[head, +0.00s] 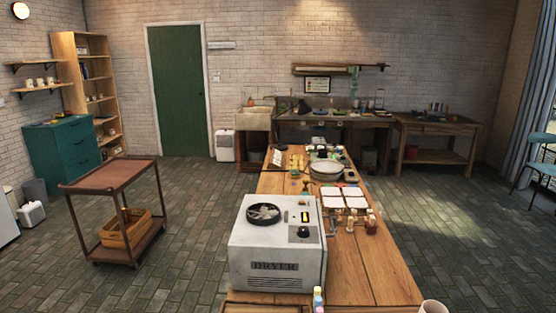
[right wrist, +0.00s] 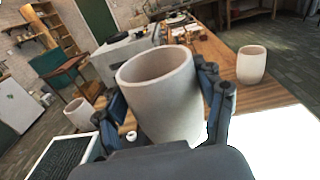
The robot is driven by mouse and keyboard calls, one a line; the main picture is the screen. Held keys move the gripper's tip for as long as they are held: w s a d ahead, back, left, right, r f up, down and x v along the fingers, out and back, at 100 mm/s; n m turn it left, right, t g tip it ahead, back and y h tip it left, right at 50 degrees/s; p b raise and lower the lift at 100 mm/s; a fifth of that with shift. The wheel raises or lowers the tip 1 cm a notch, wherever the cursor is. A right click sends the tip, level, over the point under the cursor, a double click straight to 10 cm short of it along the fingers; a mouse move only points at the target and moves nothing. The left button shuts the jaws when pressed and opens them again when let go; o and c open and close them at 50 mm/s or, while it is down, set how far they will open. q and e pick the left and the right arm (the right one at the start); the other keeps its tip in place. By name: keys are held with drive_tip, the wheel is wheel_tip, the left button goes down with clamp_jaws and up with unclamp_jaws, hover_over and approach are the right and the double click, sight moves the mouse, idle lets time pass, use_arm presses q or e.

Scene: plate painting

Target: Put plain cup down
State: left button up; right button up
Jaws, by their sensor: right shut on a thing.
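A plain pale cup (right wrist: 160,98) fills the middle of the right wrist view, upright with a slight tilt in the picture, its open rim facing up. My right gripper (right wrist: 163,82) is shut on it, with one dark blue finger on each side of its wall. The cup hides part of the wooden table behind it, and I cannot tell whether its base touches anything. In the head view, the rim of a pale cup (head: 433,307) shows at the bottom edge; I cannot tell which cup it is. My left gripper is in neither view.
In the right wrist view, another pale cup (right wrist: 251,64) stands at the right and one (right wrist: 78,114) at the left. A white-framed dark tray (right wrist: 98,149) lies lower left. A bright white surface (right wrist: 272,140) is lower right. The DRYER box (head: 277,246) stands on the table (head: 375,262).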

drive_tip(key=s, duration=0.1)
drive_tip(key=s+r, duration=0.1)
drive_tip(key=s, duration=0.1)
drive_tip(key=shift+a+r, duration=0.15)
drive_tip(key=shift+r, duration=0.1)
drive_tip(key=shift+h, duration=0.3)
drive_tip(key=w+f, duration=0.1)
drive_tip(key=w, duration=0.1)
drive_tip(key=w+f+b, duration=0.1)
drive_tip(key=w, duration=0.1)
drive_tip(key=w+f+b, duration=0.1)
drive_tip(key=w, duration=0.1)
drive_tip(key=shift+w+f, duration=0.1)
drive_tip(key=shift+w, duration=0.2)
drive_tip(key=shift+w+d+f+b, duration=0.6)
drive_tip(key=shift+w+d+f, duration=0.3)
drive_tip(key=shift+w+f, duration=1.25)
drive_tip(key=shift+w+d+f+b, duration=0.65)
drive_tip(key=shift+w+d+f, duration=0.3)
drive_tip(key=shift+w+f, duration=1.25)
drive_tip(key=shift+w+d+f+b, duration=0.6)
drive_tip(key=shift+w+d+f, duration=0.3)
drive_tip(key=shift+w+f, duration=1.25)
drive_tip(key=shift+s, duration=0.1)
drive_tip(key=shift+f, duration=0.1)
drive_tip(key=o, duration=1.4)
